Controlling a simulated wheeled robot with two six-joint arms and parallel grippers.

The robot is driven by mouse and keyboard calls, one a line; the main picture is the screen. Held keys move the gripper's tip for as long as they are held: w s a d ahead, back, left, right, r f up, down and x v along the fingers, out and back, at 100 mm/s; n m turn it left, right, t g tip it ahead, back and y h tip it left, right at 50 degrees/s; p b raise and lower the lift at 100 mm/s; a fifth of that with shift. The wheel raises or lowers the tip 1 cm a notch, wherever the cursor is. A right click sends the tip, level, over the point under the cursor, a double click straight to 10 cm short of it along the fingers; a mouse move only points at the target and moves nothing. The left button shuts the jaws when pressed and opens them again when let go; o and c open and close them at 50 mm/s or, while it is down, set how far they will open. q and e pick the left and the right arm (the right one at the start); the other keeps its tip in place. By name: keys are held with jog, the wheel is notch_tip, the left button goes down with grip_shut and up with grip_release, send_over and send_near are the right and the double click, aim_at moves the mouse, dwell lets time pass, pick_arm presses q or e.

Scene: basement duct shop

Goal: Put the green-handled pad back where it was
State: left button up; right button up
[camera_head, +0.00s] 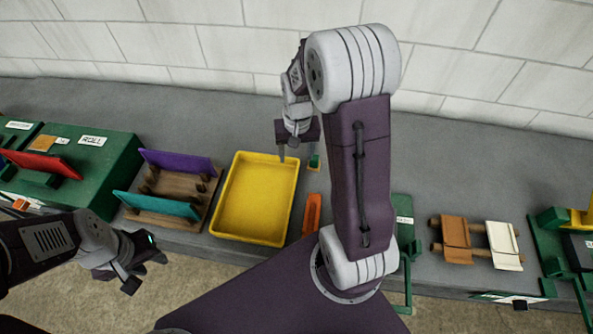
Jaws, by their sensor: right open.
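A small block with a green top and a tan-orange base (314,161), possibly the green-handled pad, lies on the grey bench right of the yellow tray (255,198). My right arm partly hides it. My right gripper (298,151) points down with its fingers apart, just left of this block and over the tray's far right corner. Nothing shows between its fingers. My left gripper (147,272) is at the lower left, in front of the bench edge, with its fingers apart and empty.
A wooden rack (176,184) holds a purple and a teal panel. A green box labelled ROLL (108,158) stands at the left. An orange tool (312,212) lies beside the tray. Brown and white pads (456,236) sit on rails at the right. The back bench is clear.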

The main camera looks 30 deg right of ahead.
jog(key=s+a+r+n, duration=0.1)
jog(key=s+a+n, duration=0.3)
jog(key=s+a, duration=0.6)
pick_arm(q)
notch_tip(320, 180, down, 4)
jog(key=b, duration=0.4)
jog(key=shift+s+a+f, duration=0.1)
jog(key=shift+f, duration=0.15)
pick_arm(e)
jog(key=shift+t, duration=0.4)
jog(key=f, duration=0.2)
jog(key=d+f, duration=0.1)
jog(key=f, duration=0.1)
jog(key=shift+s+d+f, duration=0.15)
jog(key=shift+f, duration=0.2)
pick_arm(q)
jog(key=shift+a, duration=0.1)
pick_arm(e)
jog(key=shift+s, duration=0.1)
pick_arm(q)
jog(key=shift+s, duration=0.1)
